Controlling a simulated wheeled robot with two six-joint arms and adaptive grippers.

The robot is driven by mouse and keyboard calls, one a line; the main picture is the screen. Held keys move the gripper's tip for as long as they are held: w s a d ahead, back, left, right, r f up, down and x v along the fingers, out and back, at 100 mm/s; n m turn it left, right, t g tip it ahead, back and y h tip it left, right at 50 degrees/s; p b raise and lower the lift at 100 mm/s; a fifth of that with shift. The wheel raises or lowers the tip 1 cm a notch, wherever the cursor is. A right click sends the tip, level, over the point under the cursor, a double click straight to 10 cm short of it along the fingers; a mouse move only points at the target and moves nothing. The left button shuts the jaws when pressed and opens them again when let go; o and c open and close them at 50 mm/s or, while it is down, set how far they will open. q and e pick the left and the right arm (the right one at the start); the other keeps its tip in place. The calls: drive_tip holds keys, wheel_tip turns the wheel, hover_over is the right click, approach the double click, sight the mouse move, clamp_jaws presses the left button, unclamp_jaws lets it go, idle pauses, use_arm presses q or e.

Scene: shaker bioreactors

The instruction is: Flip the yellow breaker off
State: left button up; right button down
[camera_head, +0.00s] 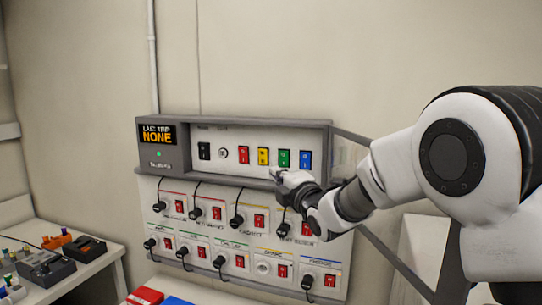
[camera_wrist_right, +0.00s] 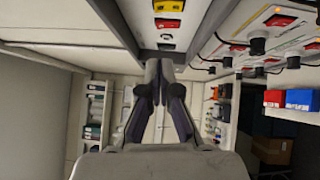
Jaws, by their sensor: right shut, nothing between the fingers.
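The yellow breaker (camera_head: 263,156) sits in a row of switches inside the recessed top of the grey wall panel (camera_head: 240,128), between a red breaker (camera_head: 243,154) and a green breaker (camera_head: 284,158). Its lever position is too small to tell. My right gripper (camera_head: 279,177) is shut and empty, at the panel's lower lip, just below and right of the yellow breaker in the picture. No contact with the breaker shows. In the right wrist view the shut fingers (camera_wrist_right: 159,68) point at the recess with coloured switches. My left gripper is not in view.
A blue breaker (camera_head: 305,160) is right of the green one. A cover frame (camera_head: 350,150) stands open at the panel's right side. Below are plugged cables and red switches (camera_head: 217,213). A side table (camera_head: 85,270) at left holds small devices. A display (camera_head: 158,135) reads NONE.

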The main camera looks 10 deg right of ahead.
drive_tip(key=p, duration=0.7)
approach(259, 153)
drive_tip(key=w+a, duration=0.3)
drive_tip(key=shift+w+d+r+p, duration=0.25)
drive_tip(key=shift+w+d+p, duration=0.2)
drive_tip(key=shift+w, duration=0.1)
drive_tip(key=shift+w+d+r+p, duration=0.2)
drive_tip(key=shift+w+d+p, duration=0.15)
drive_tip(key=shift+w, duration=0.25)
drive_tip(key=shift+w+d+f, duration=0.1)
drive_tip(key=shift+w+d, duration=0.2)
drive_tip(key=shift+a, duration=0.1)
